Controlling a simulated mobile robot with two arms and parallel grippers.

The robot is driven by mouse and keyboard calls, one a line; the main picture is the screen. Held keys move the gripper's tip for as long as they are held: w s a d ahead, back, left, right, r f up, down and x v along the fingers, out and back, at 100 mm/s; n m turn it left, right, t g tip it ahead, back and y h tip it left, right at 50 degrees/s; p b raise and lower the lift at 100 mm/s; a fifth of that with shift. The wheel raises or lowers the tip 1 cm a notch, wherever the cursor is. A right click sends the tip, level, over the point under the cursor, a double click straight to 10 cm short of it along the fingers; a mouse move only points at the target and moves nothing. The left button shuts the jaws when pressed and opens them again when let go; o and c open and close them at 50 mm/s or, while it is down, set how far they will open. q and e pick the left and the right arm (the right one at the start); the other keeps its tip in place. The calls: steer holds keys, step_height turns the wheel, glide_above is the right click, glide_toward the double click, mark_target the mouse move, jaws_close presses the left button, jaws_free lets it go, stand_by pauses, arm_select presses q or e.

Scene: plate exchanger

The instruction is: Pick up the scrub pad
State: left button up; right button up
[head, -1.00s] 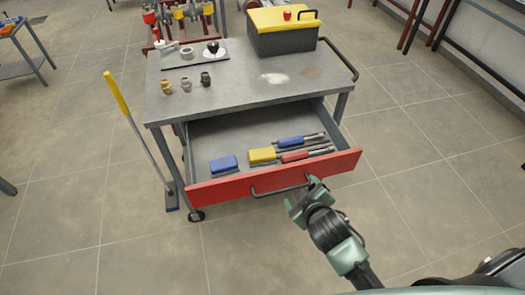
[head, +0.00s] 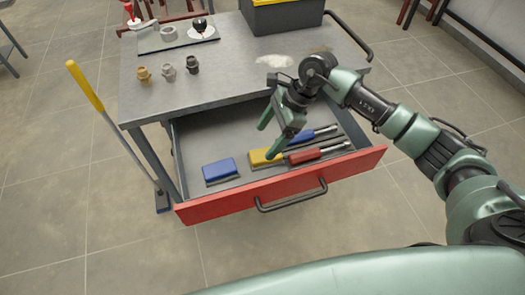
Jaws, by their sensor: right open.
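The open drawer (head: 243,191) holds a blue block-shaped pad (head: 219,170) at its left, lying flat with a grey underside. My left gripper is not in view.
A red-handled tool (head: 304,157) and a blue-handled tool (head: 300,139) lie beside the yellow block. The grey cart top (head: 215,80) overhangs the drawer's back. It carries small fittings and a toolbox (head: 282,16). A yellow-handled broom (head: 113,125) leans at the left.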

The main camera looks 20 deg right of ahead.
mark_target(257, 160)
steer(key=shift+w+d+f+h, duration=0.1)
steer(key=shift+d+f+h, duration=0.1)
steer(key=shift+d, duration=0.25)
steer(key=shift+w+d+f+h, duration=0.1)
steer(key=shift+d+h, duration=0.1)
steer(key=shift+d, duration=0.25)
steer(key=shift+d+f, duration=0.1)
steer(key=shift+f, duration=0.15)
steer(key=x, duration=0.2)
steer(key=p+x, duration=0.1)
steer(key=x, duration=0.3)
steer(key=shift+s+f+p, duration=0.2)
steer(key=shift+s+p, duration=0.15)
steer(key=shift+s, duration=0.05)
steer(key=shift+f, duration=0.3)
steer(key=shift+f, duration=0.1)
steer(key=c, duration=1.5)
